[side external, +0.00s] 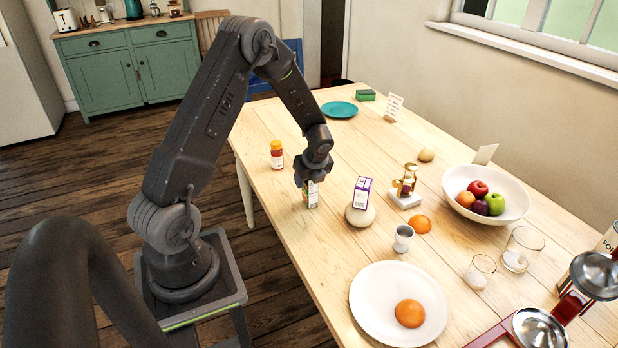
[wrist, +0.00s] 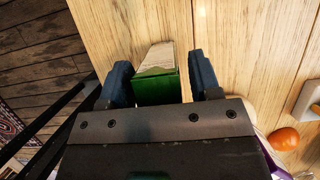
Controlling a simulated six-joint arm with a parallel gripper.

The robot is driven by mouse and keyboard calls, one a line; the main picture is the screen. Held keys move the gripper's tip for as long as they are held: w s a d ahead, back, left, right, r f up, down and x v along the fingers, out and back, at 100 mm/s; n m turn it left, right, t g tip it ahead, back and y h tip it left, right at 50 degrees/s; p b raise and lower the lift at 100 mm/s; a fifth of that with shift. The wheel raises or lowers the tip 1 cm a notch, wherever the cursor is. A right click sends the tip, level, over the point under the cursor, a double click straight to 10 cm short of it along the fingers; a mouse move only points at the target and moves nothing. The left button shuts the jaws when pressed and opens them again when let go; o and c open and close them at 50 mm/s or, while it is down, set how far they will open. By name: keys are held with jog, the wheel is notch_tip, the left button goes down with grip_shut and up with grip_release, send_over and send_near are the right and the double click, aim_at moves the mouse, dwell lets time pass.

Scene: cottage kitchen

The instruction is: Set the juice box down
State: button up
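A small green and white carton, which I take as the juice box (side external: 310,198), is upright at the table's left part in the side view, below my gripper (side external: 311,184). Its base appears to be on the table. In the wrist view the juice box (wrist: 156,88) shows its green top between the two fingers of my gripper (wrist: 161,80). A narrow gap shows between it and the right finger; the left finger is very close to it, and I cannot tell if they touch. The fingers look open around it.
On the wooden table (side external: 285,127), an orange-capped jar (side external: 277,155) stands left of my gripper. A purple-white box (side external: 362,192) sits on a round pale object (side external: 360,215) to the right. A steel cup (side external: 403,238) and a plate (side external: 375,310) are nearer. Bare wood lies behind.

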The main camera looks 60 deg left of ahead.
jog(key=shift+o, duration=0.7)
jog(key=shift+r, duration=0.1)
jog(key=s+d+r+n+t, duration=0.1)
jog(key=d+r+n, duration=0.1)
jog(key=d+r, duration=0.55)
jog(key=s+d+r+n+t, duration=0.15)
jog(key=d+r, duration=0.25)
jog(key=r, duration=0.6)
jog(key=s+d+r+n+t+h, duration=0.1)
jog(key=s+d+r+n+h, duration=0.1)
jog(key=s+d+r+n, duration=0.2)
jog(key=s+d+r+n+t+h, duration=0.2)
jog(key=s+d+r+n, duration=0.3)
jog(key=s+d+n, duration=0.5)
jog(key=shift+d, duration=1.55)
